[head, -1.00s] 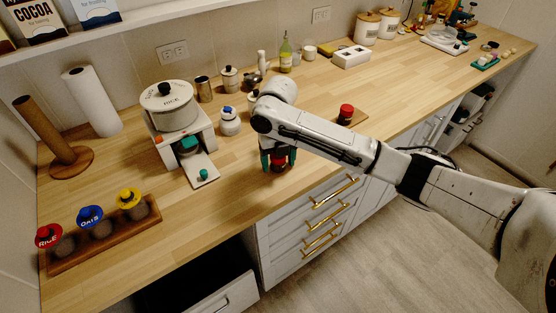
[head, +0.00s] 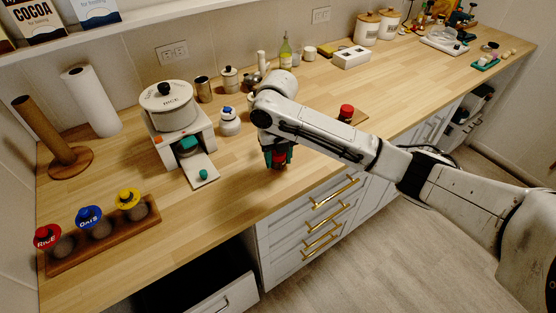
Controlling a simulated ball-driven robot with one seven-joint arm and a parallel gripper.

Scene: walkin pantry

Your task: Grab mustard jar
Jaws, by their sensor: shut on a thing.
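My gripper (head: 278,156) is over the counter's front edge, above the drawers, pointing down. Its teal fingers are shut on a small jar (head: 279,158) with red showing between them and a dark part below. The fingers hide much of the jar, and I cannot read a label, so I cannot tell from looks alone whether it is mustard. A similar red-topped jar (head: 346,111) stands on a small wooden board to the right, behind my arm.
A wooden rack (head: 104,236) with lidded jars is at the front left.

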